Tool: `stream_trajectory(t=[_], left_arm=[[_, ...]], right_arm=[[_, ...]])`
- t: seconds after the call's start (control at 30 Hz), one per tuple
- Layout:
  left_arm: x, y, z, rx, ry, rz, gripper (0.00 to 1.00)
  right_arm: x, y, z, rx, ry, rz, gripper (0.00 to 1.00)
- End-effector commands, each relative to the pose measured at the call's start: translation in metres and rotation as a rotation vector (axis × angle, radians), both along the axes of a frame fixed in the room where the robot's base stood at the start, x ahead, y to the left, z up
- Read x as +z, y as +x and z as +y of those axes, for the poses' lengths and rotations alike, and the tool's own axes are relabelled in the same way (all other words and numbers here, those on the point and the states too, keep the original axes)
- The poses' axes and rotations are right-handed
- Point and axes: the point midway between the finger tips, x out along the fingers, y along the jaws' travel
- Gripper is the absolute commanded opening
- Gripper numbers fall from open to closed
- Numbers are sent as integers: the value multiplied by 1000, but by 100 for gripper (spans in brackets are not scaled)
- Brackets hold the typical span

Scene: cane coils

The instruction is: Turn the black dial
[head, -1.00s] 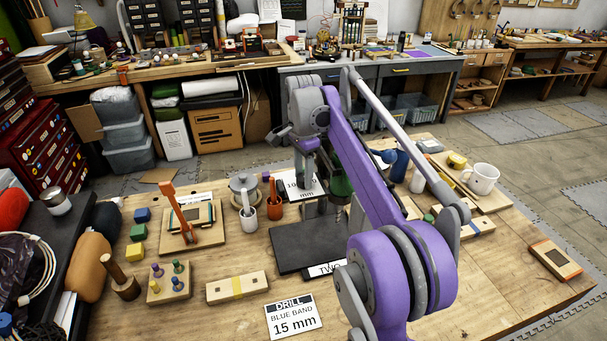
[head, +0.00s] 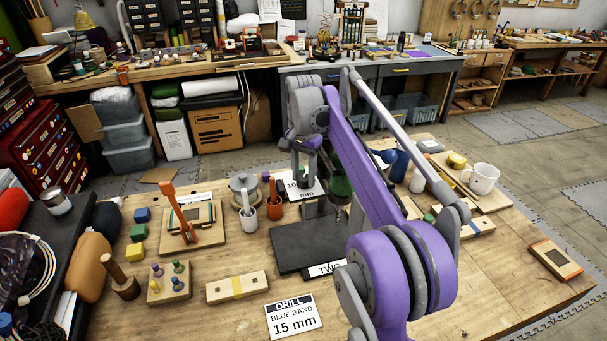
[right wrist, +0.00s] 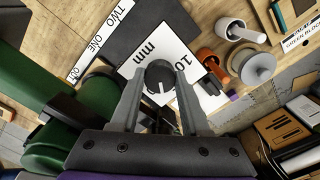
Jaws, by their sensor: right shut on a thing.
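The black dial (right wrist: 159,75) shows between my gripper's fingertips in the right wrist view. It is round, with a white mark on its face pointing toward the gripper's palm. My right gripper (right wrist: 160,80) is shut on the dial, one finger on each side. In the head view, my right gripper (head: 305,172) reaches down beside the green drill press (head: 340,182), and the dial is hidden there. The green press body (right wrist: 55,115) fills the left of the wrist view. My left gripper is not in view.
A white 10 mm card (right wrist: 135,60) lies below the dial. A black base plate (head: 298,250) and a strip lettered TWO (head: 326,269) lie in front of the press.

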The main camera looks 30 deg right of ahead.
Motion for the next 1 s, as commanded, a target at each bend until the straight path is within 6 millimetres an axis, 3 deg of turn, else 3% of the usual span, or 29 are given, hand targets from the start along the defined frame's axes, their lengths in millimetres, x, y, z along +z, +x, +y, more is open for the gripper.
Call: stream_trajectory(t=[1.0], left_arm=[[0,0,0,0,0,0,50]], right_arm=[[0,0,0,963,-1,-1,0]])
